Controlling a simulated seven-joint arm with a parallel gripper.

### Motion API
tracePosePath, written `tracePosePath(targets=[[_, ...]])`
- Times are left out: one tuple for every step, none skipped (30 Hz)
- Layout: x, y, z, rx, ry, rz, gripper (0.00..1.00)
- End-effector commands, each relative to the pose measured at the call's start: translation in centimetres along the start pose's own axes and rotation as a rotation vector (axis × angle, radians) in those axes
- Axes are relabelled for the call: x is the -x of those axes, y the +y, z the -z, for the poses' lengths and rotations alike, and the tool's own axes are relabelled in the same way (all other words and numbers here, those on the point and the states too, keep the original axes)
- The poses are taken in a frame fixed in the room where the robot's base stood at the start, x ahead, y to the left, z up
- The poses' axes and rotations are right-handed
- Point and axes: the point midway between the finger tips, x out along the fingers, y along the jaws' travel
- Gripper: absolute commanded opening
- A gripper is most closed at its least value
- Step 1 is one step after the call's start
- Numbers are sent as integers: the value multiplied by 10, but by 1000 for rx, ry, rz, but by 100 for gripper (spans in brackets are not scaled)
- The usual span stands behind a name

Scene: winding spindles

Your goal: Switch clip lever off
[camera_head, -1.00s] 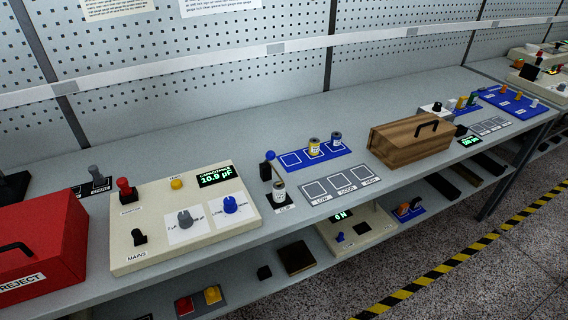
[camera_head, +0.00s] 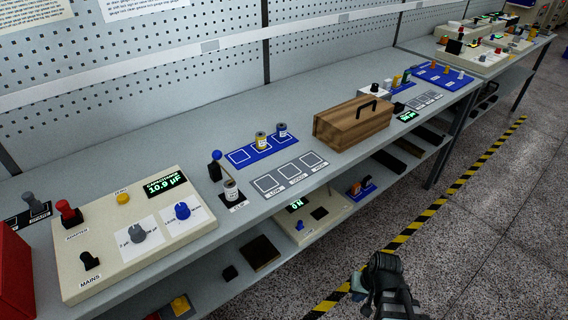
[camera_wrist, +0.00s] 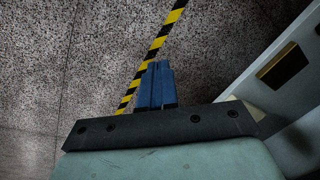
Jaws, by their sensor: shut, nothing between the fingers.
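A silver cylinder with a white label (camera_head: 231,190) stands on the same base, just in front of the lever. My gripper (camera_head: 357,283) is at the bottom of the head view, out over the floor in front of the bench and well apart from the lever. In the wrist view its blue fingers (camera_wrist: 156,86) are together and empty, above the speckled floor.
The cream meter box (camera_head: 130,285) reading 10.9 µF stands left of the clip. A blue tray (camera_head: 240,157) with two cylinders lies behind it, and a grey LOW, GOOD, HIGH tray (camera_head: 290,172) to its right. A wooden box (camera_head: 352,125) stands farther right. The lower shelf holds several things.

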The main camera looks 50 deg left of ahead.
Motion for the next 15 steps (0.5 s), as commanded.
tracePosePath(targets=[[9, -15, 9, 16, 21, 18, 0], [14, -23, 13, 24, 32, 30, 0], [21, -35, 18, 33, 48, 45, 0], [26, -43, 22, 38, 58, 59, 0], [32, -52, 26, 44, 70, 71, 0], [39, -64, 31, 48, 84, 90, 0], [45, -72, 34, 52, 95, 104, 0], [51, -81, 38, 55, 106, 119, 0], [58, -93, 42, 56, 120, 140, 0], [65, -102, 45, 55, 131, 156, 0], [71, -111, 48, 55, 140, 174, 0], [79, -123, 51, 54, 154, 197, 0], [86, -132, 54, 50, 163, 216, 0], [92, -141, 56, 45, 171, 235, 0], [101, -154, 59, 41, 183, 261, 0]])
